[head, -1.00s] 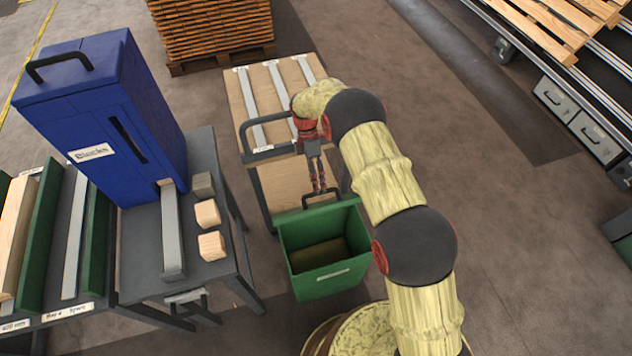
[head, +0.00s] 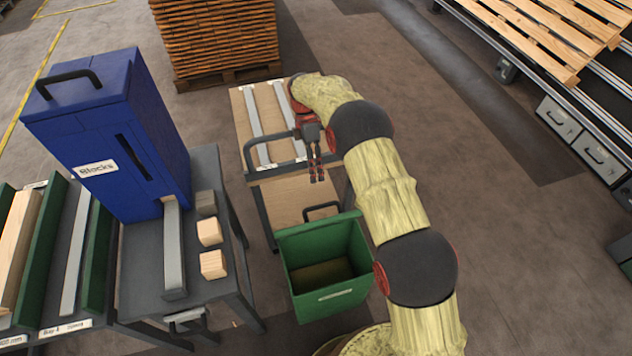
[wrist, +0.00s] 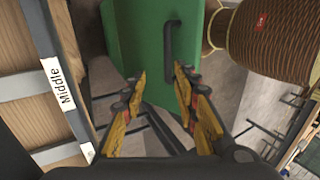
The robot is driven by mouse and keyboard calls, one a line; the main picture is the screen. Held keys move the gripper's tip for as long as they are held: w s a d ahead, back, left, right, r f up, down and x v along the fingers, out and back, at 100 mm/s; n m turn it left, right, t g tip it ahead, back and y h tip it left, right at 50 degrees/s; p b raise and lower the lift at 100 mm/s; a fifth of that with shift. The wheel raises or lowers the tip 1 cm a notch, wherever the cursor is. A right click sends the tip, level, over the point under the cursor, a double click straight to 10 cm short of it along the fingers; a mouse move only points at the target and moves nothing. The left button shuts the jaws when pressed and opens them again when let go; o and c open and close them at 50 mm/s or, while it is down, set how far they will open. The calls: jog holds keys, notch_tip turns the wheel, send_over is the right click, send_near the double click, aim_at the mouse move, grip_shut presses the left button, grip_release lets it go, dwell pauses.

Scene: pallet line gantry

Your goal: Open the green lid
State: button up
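The green bin (head: 340,303) stands in the middle of the head view, and its inside shows from above. Its green lid (head: 318,230) is open, raised at the bin's far edge, with a black handle (head: 322,206) on its far side. In the wrist view the lid (wrist: 140,30) shows as a green panel, with the handle (wrist: 170,50) upright on it. My gripper (head: 317,181) is just beyond the handle, apart from it. In the wrist view my gripper (wrist: 160,78) has its fingers spread, with nothing between them.
A cart (head: 300,205) with grey strips on its upper deck stands behind the bin. A grey table (head: 145,260) with a blue block dispenser (head: 105,140) and several wooden blocks is at left. Floor is free at right.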

jog(key=shift+w+r, duration=0.15)
jog(key=shift+r, duration=0.15)
jog(key=shift+c, duration=0.4)
